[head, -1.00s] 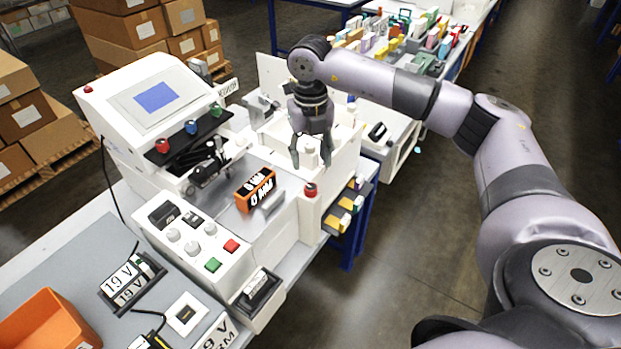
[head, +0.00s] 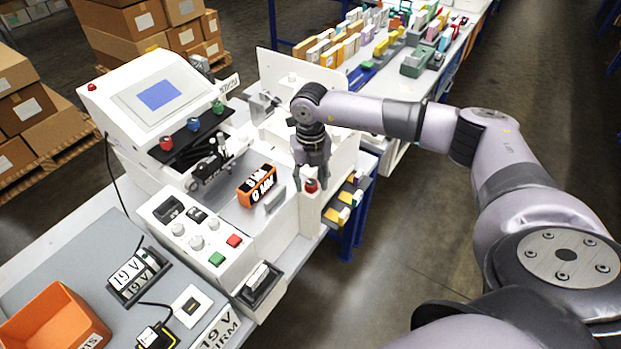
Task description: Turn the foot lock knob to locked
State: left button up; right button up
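The white pen plotter (head: 262,235) stands on the bench. A red knob (head: 311,186) sits on a white block at its right front corner. It may be the foot lock knob, but I see no readable label. My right gripper (head: 311,181) points down at the red knob, with its fingers apart on either side of it. I cannot tell whether the fingers touch the knob. The gripper hides part of the white housing behind it. My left gripper is not in view.
A control panel (head: 205,232) has white knobs and red and green buttons. An orange display block (head: 257,186) sits on the plotter bed. An orange bin (head: 52,322) is at lower left. Yellow-fronted trays (head: 338,213) jut out below the red knob. Clear floor (head: 400,250) lies to the right.

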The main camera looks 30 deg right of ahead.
grip_shut()
jog(key=shift+m, duration=0.3)
jog(key=m+b, duration=0.1)
jog(key=m, duration=0.1)
jog(key=shift+f+m+b, duration=0.1)
jog(key=shift+m+b, duration=0.2)
jog(key=shift+m, duration=0.1)
jog(key=m+b, duration=0.1)
jog(key=m, duration=0.2)
jog(key=shift+m, duration=0.3)
jog(key=m+b, duration=0.1)
jog(key=m, duration=0.4)
jog(key=shift+s+d, duration=0.1)
jog(key=m+b, duration=0.1)
jog(key=m, duration=0.4)
jog(key=shift+m, duration=0.4)
